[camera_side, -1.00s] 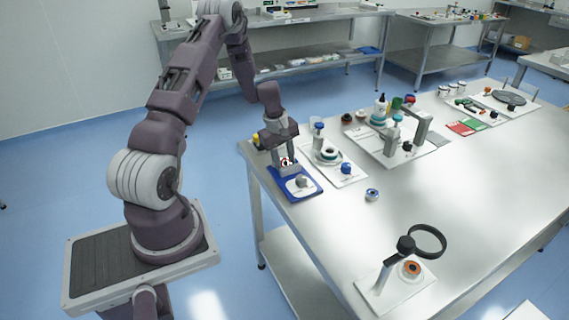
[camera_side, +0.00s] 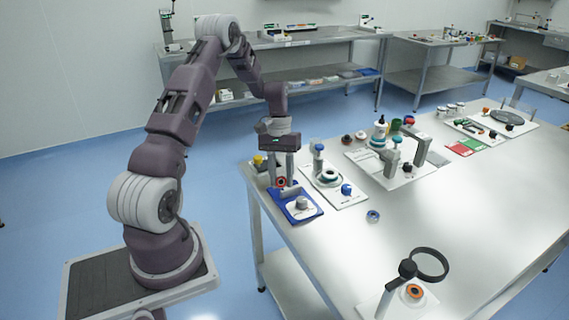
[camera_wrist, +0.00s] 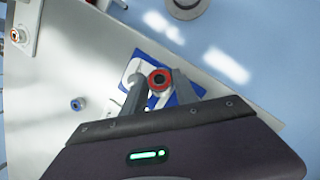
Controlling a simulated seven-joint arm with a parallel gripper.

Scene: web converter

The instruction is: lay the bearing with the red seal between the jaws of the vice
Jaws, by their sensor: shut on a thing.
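My gripper (camera_side: 282,180) points down over the vice at the near left of the table. Its fingers are shut on the bearing with the red seal (camera_side: 282,183). In the wrist view, the red ring of the bearing (camera_wrist: 160,79) with its dark middle shows between the two fingertips. The vice (camera_side: 290,192) has grey metal parts on a blue base, directly below the fingers. The fingers and the bearing cover part of the jaws. I cannot tell whether the bearing touches them.
A bearing with a blue ring (camera_side: 373,216) lies loose on the table. An orange-ringed part (camera_side: 414,291) sits by the magnifier stand (camera_side: 408,268). A white board with a blue-capped post (camera_side: 319,152) stands just right of the vice.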

